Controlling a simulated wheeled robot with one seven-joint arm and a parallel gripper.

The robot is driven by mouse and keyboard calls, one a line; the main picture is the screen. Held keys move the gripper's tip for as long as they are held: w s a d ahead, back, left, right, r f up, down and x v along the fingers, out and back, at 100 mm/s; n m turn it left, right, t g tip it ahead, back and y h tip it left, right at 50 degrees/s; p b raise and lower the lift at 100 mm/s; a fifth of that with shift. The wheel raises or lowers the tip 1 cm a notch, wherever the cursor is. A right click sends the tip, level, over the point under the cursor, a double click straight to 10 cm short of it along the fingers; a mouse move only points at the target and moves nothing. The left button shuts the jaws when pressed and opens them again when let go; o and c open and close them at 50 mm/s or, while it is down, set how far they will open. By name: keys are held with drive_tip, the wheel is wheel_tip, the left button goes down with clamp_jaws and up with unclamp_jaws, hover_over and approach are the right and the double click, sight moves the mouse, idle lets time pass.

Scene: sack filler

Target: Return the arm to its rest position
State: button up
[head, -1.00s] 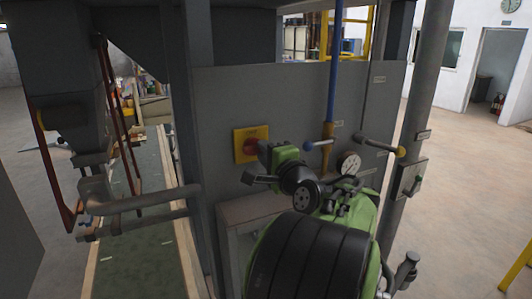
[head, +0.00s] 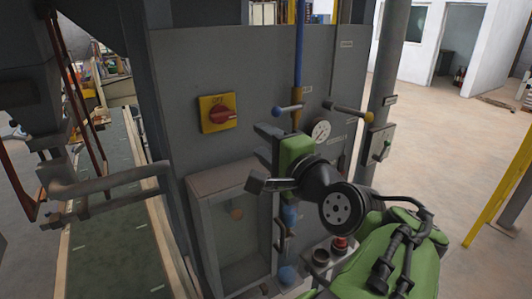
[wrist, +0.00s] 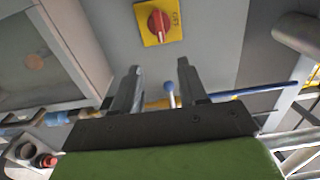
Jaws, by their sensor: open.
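My gripper (head: 257,158) is in front of the grey panel (head: 255,75), with its two dark fingers apart and nothing between them. It is below and to the right of the red rotary switch (head: 223,115) on its yellow plate, clear of it. In the wrist view the open fingers (wrist: 158,72) point toward the panel, and the red switch (wrist: 159,23) shows beyond them. My green and black arm is bent at the lower right of the head view.
A blue-knobbed lever (head: 287,110), a yellow-knobbed lever (head: 350,112) and a gauge (head: 320,131) are close to my gripper. A glass-fronted cabinet (head: 232,230) stands below. Green conveyor (head: 115,215) runs at left. Floor at right is open, with a yellow rail (head: 505,185).

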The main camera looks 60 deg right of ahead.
drive_tip(key=shift+v, duration=1)
drive_tip(key=shift+w, duration=0.1)
drive_tip(key=w+a+f+n+g+y, duration=0.2)
drive_tip(key=w+a+f+n+y, duration=0.3)
drive_tip(key=a, duration=0.3)
drive_tip(key=w+a+f+n+g+y, duration=0.1)
drive_tip(key=w+a+f+n+y, duration=0.35)
drive_tip(key=w+a+n, duration=0.2)
drive_tip(key=s+a+f+n+g, duration=0.6)
drive_tip(key=s+a+f+n, duration=0.3)
drive_tip(key=a+n, duration=0.4)
drive_tip(key=shift+a+f+g, duration=0.2)
drive_tip(key=shift+f+g, duration=0.2)
drive_tip(key=shift+f, duration=0.45)
